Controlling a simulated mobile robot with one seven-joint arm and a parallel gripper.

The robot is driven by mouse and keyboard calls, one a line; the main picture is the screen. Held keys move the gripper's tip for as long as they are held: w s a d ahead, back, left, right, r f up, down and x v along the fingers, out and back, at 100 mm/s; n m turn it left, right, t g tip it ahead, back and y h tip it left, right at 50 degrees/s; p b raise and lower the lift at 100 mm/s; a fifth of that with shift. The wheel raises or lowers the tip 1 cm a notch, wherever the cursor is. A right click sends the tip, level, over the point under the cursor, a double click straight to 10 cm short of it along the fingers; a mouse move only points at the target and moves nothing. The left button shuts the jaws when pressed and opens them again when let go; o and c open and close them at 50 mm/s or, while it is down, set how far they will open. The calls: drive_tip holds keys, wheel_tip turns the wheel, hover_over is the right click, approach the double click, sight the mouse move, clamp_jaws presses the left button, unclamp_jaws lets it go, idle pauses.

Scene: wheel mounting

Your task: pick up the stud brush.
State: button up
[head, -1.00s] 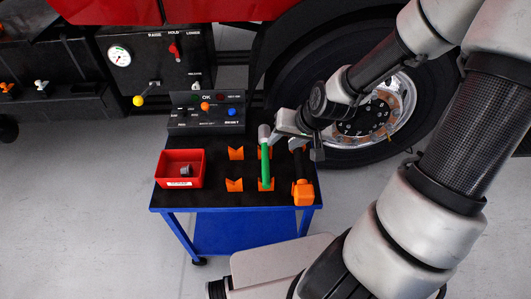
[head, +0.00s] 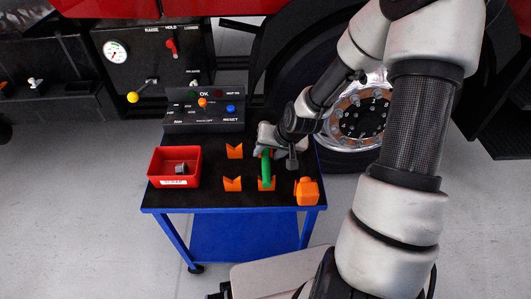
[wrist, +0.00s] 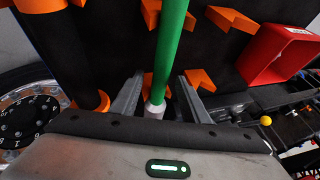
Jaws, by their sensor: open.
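The stud brush, which I take to be the green-handled tool (head: 267,165) with a pale end, lies on orange V-shaped rests on the cart top. In the head view, my gripper (head: 266,143) covers its far end. In the wrist view, the green handle (wrist: 168,48) runs down between the two fingers of my open gripper (wrist: 160,80), with its pale end low between them. I see a finger on each side of the tool, with gaps showing. Contact is not visible.
An orange-ended tool (head: 306,191) lies right of the green one. Empty orange rests (head: 233,184) and a red bin (head: 175,167) with a small grey part stand left. A control box (head: 203,110) is at the back of the blue cart (head: 236,232). A truck wheel (head: 360,115) stands behind.

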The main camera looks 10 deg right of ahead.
sight(268, 154)
drive_tip(key=shift+w+f, duration=0.1)
clamp_jaws()
wheel_tip(268, 154, up, 10)
drive_tip(key=p, duration=0.3)
idle(0.3)
drive_tip(key=c, duration=0.7)
unclamp_jaws()
drive_tip(key=shift+c, duration=0.2)
clamp_jaws()
